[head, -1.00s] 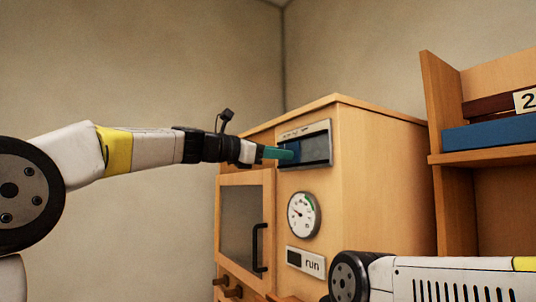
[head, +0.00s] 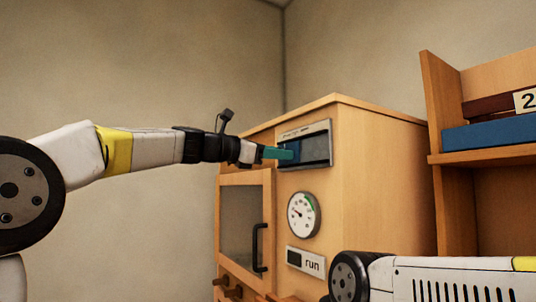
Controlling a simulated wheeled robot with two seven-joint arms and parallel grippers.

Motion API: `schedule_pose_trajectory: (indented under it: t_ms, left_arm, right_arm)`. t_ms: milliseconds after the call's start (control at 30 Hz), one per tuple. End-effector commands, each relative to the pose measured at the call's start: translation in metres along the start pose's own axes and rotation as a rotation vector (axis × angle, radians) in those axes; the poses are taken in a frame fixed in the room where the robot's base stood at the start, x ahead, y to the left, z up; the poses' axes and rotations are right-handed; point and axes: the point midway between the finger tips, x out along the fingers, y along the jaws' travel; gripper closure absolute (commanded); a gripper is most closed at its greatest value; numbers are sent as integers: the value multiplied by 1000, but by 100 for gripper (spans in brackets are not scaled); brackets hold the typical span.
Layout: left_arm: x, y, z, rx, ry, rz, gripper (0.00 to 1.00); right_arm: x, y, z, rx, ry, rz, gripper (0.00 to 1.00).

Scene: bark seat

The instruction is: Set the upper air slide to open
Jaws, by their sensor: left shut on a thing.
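The upper air slide (head: 318,149) is a grey-framed panel with a dark window, set high on the front of the wooden cabinet (head: 385,185). A blue part shows at the left of its window, and the right part of the window is dark grey. My left gripper (head: 287,154) has teal fingers that reach to the left part of the slide. It is shut on the slide's tab, which the fingers hide. My right arm shows at the lower right, and its gripper is out of view.
Below the slide are a round gauge (head: 303,216) and a "run" sign (head: 305,262). A glazed door (head: 240,225) with a black handle is at the left of the cabinet front. A shelf (head: 490,155) with a blue item (head: 490,133) stands to the right.

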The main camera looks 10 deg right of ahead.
Motion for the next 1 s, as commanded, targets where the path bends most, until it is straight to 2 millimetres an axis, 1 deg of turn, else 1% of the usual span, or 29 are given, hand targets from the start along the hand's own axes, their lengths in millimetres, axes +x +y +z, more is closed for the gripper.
schedule_pose_trajectory:
  t_ms: [100, 167, 267, 400, 500, 633, 900, 933, 1000]
  left_arm:
    - [0, -1, 0, 1, 2, 0, 100]
    - [0, -6, 2, 1, 3, -1, 100]
    - [0, -26, 8, 2, 3, -3, 100]
    - [0, -57, 18, 3, 3, -3, 100]
    - [0, -73, 23, 2, 2, -3, 100]
    - [0, -80, 25, 0, 2, -1, 100]
    - [1, -83, 26, 0, 1, -6, 100]
    - [1, -83, 26, 0, 1, -7, 67]
    - [1, -83, 26, 0, 1, -7, 53]
  right_arm:
    - [0, 0, 0, 0, 0, 0, 100]
    - [0, 0, 0, 0, 0, 0, 100]
    - [0, 0, 0, 0, 0, 0, 100]
    - [0, 0, 0, 0, 0, 0, 100]
    - [0, 0, 0, 0, 0, 0, 100]
    - [0, 0, 0, 0, 0, 0, 100]
    - [0, 0, 0, 0, 0, 0, 100]
    - [0, 0, 0, 0, 0, 0, 100]
    - [0, 0, 0, 0, 0, 0, 100]
